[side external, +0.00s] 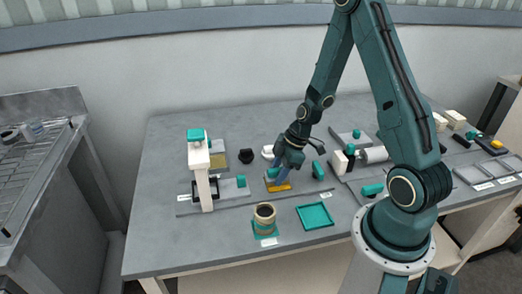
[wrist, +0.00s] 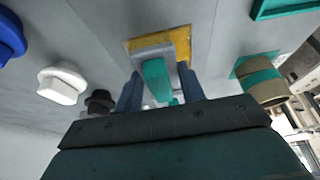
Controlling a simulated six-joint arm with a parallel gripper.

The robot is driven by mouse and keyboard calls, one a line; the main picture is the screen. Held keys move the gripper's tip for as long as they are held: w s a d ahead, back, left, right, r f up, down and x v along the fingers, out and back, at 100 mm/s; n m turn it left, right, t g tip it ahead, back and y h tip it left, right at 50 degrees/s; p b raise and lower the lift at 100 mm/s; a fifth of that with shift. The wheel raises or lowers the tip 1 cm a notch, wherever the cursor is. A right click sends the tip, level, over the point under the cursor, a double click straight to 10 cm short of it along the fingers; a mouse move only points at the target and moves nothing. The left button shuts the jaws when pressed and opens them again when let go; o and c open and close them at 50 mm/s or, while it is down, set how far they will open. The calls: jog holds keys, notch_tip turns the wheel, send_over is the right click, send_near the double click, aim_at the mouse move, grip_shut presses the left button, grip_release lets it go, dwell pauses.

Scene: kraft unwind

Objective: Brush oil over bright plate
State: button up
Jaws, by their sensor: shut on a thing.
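My gripper (side external: 279,178) is shut on a teal-handled tool with a grey head, the likely brush; the handle (wrist: 157,80) shows between the blue fingers in the wrist view. The grey head (wrist: 155,52) is over a bright yellow plate (wrist: 183,42) on the table, hiding part of it. I cannot tell whether the head touches the plate. The plate also shows below the gripper in the side view (side external: 279,188). A beige cup (side external: 265,216) with a teal band and dark inside, possibly the oil, stands on a teal pad in front; the wrist view shows it at right (wrist: 265,92).
An empty teal tray (side external: 314,216) lies front right. A white upright post (side external: 202,175) stands left. Black (side external: 246,156) and white (side external: 267,152) knobbed pieces lie behind the gripper; a blue one (wrist: 10,35) shows in the wrist view. The front-left table is clear.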

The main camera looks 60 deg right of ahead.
aim_at(268, 170)
jog(key=shift+w+a, duration=0.45)
jog(key=shift+w+a, duration=0.1)
jog(key=shift+w, duration=0.05)
jog(key=shift+w+a, duration=0.75)
jog(key=shift+s+d, duration=0.1)
jog(key=shift+s+d, duration=0.8)
jog(key=shift+s+d, duration=0.15)
jog(key=shift+s+d, duration=0.7)
jog(key=shift+s, duration=0.05)
jog(key=shift+s+d, duration=0.1)
jog(key=shift+s+d, duration=0.8)
jog(key=shift+s, duration=0.05)
